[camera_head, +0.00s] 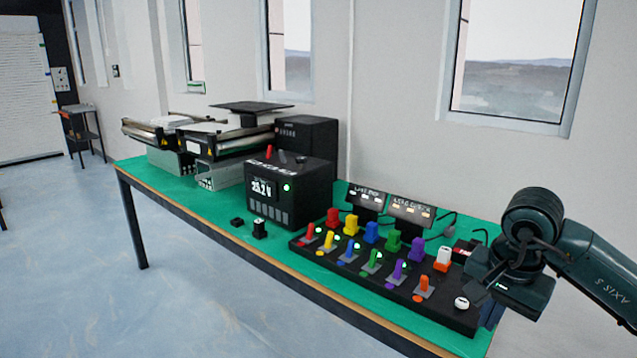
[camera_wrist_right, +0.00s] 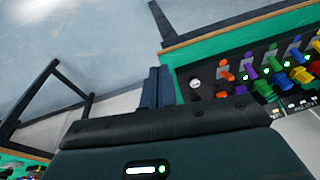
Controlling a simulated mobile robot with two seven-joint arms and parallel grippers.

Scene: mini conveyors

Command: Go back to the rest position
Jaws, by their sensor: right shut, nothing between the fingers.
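My right gripper (camera_head: 490,314) is at the right of the head view, beside the right end of the black control panel (camera_head: 400,287). Its arm comes in from the right edge. In the right wrist view its two dark blue fingers (camera_wrist_right: 157,87) lie side by side, shut, with nothing between them. The panel's coloured levers also show to the right of the fingers in that view. I cannot tell the exact gap between fingers and panel. My left gripper is not in view.
The green-topped table (camera_head: 222,220) runs along the wall. It carries a black power box with a lit display (camera_head: 272,187), two mini conveyors (camera_head: 215,138), and small black blocks (camera_head: 259,229). Two small label displays stand behind the panel. The floor (camera_head: 150,300) in front is clear.

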